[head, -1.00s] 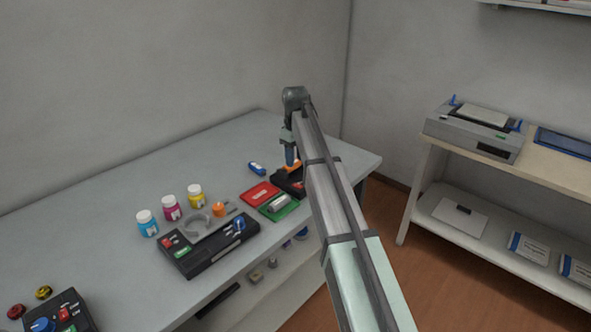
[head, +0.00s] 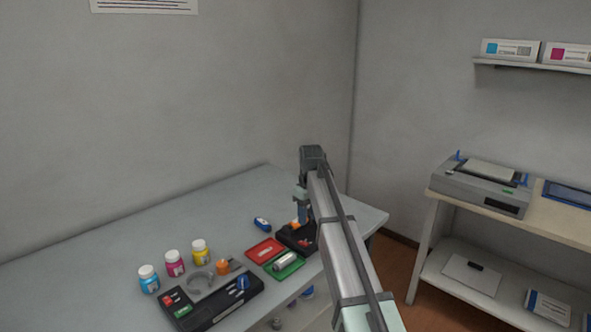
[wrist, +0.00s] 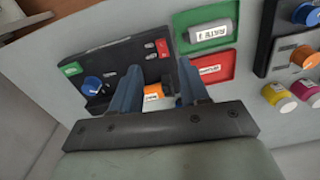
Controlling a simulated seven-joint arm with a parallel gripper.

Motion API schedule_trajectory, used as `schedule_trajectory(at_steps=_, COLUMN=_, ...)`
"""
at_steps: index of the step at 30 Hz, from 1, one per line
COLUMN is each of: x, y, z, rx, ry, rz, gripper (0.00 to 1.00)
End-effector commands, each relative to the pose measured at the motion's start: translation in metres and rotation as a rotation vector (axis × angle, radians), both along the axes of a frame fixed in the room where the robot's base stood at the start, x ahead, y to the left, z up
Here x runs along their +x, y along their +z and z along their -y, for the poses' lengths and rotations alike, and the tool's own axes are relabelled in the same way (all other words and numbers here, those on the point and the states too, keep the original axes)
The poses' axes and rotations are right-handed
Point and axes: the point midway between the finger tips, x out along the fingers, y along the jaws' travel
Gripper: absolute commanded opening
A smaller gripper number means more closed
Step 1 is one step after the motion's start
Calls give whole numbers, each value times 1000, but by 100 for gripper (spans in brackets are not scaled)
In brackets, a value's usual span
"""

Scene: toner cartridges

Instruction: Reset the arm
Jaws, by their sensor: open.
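My gripper (head: 302,217) points down over a black device (head: 290,236) near the far right end of the grey table. In the wrist view, my gripper (wrist: 158,82) is open. Its two blue-grey fingers stand apart over the black device (wrist: 120,68), which has a blue knob, red buttons and a green button. A small orange part (wrist: 154,92) shows between the fingers, and nothing appears gripped. Whether the fingers touch the device, I cannot tell.
Beside the device lie a green tray (wrist: 185,46) with a pale cylinder (wrist: 209,31), a red tray (head: 265,244) and a small blue item (head: 262,224). Bottles (head: 174,263) and a second black device (head: 212,300) are further left. The back of the table (head: 190,222) is clear.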

Motion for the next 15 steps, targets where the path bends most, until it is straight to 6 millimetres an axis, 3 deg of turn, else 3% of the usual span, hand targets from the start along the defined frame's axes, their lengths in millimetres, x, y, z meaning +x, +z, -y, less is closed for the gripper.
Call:
schedule_trajectory(at_steps=1, x=-22, y=-25, z=14, rx=9, ry=-48, rz=-7, gripper=45)
schedule_trajectory(at_steps=6, x=-77, y=-101, z=54, rx=45, ry=-244, rz=-19, gripper=45)
schedule_trajectory(at_steps=15, x=-161, y=-207, z=95, rx=83, ry=-515, rz=-67, gripper=45)
